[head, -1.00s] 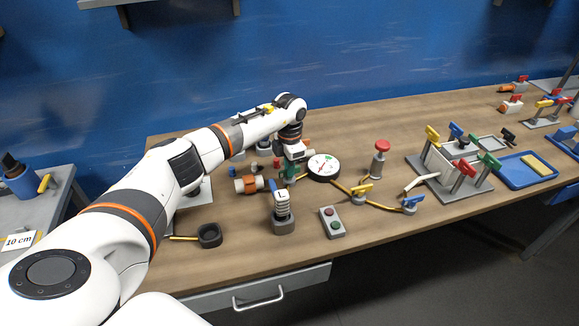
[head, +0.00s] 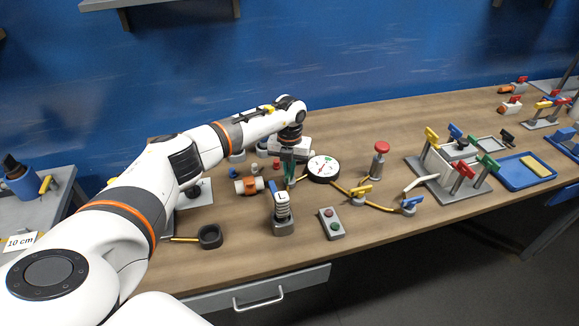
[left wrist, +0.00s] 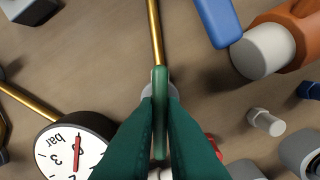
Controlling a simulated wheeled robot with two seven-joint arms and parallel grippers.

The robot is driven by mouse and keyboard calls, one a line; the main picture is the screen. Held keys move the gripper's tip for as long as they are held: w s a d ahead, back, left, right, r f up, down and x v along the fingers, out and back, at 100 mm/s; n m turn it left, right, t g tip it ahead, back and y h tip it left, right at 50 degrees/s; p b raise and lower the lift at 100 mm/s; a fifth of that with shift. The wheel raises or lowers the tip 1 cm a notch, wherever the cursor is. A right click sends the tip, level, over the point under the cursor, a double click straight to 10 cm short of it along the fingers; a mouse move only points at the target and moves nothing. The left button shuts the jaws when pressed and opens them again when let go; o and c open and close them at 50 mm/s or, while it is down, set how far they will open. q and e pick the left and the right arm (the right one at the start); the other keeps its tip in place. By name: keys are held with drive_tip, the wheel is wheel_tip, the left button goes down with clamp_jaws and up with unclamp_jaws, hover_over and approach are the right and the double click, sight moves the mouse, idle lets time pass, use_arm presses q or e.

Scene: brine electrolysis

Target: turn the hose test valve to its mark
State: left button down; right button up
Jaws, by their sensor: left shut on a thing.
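The green lever of the valve (left wrist: 160,85) is between my left gripper's (left wrist: 160,108) green fingers in the left wrist view. The fingers are shut on it, and the lever points up the picture, in line with a brass-coloured tube (left wrist: 154,35). In the head view my left gripper (head: 289,180) points down at the valve, left of the round white pressure gauge (head: 323,167). The gauge also shows in the left wrist view (left wrist: 59,151), with a red needle and "bar" on its face. The fingers hide most of the valve body; I cannot make out its mark. My right gripper is out of view.
A yellow-handled valve (head: 361,191) and a blue-handled valve (head: 410,203) stand to the right along the yellow hose. An orange-and-white cylinder (head: 248,185) lies close on the left. A button box (head: 332,223) and a red-topped post (head: 380,160) stand nearby.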

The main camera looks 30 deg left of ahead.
sight(289, 170)
use_arm(q)
drive_tip(key=n+p, duration=0.1)
drive_tip(key=n, duration=0.4)
drive_tip(key=shift+n, duration=0.3)
idle(0.4)
drive_tip(key=c, duration=1.5)
unclamp_jaws()
drive_tip(key=shift+r+b, duration=1.3)
drive_tip(key=shift+r, duration=4.75)
